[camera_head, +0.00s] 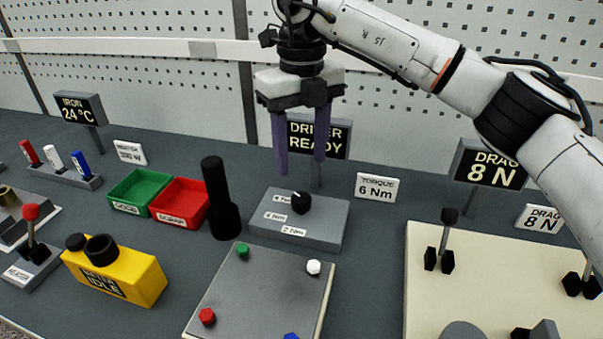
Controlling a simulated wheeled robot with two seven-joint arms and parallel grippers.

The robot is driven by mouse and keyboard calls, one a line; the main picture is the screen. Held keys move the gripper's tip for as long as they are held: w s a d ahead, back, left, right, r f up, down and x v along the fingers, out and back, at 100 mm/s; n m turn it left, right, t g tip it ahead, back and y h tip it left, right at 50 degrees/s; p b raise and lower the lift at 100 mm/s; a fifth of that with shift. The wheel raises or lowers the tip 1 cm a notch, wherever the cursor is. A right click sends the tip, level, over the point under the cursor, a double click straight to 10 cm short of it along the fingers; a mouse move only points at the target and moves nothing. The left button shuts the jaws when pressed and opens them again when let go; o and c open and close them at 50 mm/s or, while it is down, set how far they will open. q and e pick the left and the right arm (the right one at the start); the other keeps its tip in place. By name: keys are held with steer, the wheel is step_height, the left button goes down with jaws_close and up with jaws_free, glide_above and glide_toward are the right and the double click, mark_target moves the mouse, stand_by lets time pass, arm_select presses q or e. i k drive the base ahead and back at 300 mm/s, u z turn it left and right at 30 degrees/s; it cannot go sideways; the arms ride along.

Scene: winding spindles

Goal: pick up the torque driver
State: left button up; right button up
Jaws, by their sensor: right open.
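The torque driver (219,196) looks to be the black cylinder with a wider lower part. It stands upright between the red bin and the grey torque box. My right gripper (300,165) comes in from the upper right and points down. Its two purple fingers are apart with nothing between them. It is above and to the right of the driver, in front of the "DRIVER READY" sign (334,139). The grey torque box (325,229) with a black knob (301,202) lies below the gripper. My left gripper is not in view.
A green bin (139,187) and a red bin (180,203) sit left of the driver. A yellow box (133,281) stands at front left. A grey plate (262,290) with coloured bolts lies in front. A cream board (503,280) with levers is at right.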

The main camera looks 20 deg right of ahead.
mark_target(212, 167)
steer(key=k, duration=1.5)
